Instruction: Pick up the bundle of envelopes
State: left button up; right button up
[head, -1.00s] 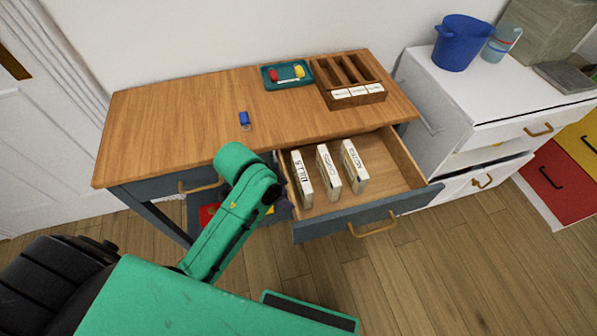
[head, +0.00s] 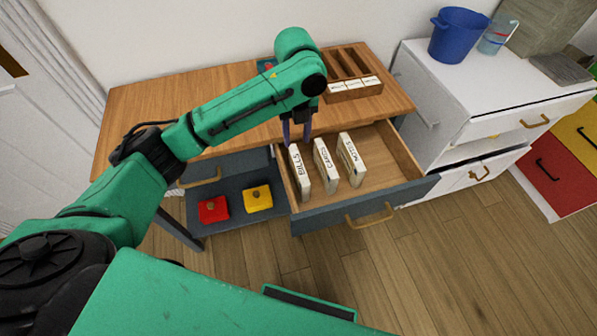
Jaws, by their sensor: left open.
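Three white, upright bundles of envelopes stand in the open drawer (head: 385,158) of the wooden desk. The left bundle (head: 300,172) seems to read BILLS, the middle bundle (head: 326,166) CARDS and the right bundle (head: 351,160) NOTES. My left gripper (head: 297,136) points down above the drawer's back left part, just behind the top of the left bundle. Its two dark fingers are apart with nothing seen between them. Whether a finger touches the bundle cannot be told. My right gripper is not in view.
A wooden sorter (head: 354,92) with labelled slots stands on the desk top (head: 140,110). My arm mostly hides the teal tray (head: 265,66). Red (head: 213,210) and yellow (head: 258,198) items lie on the shelf below. The drawer's right side is free.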

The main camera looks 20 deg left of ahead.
aim_at(299, 164)
pick_arm(q)
jog(key=f, duration=1.2)
jog(key=shift+d+f+p, duration=0.2)
jog(key=shift+p, duration=0.15)
grip_shut()
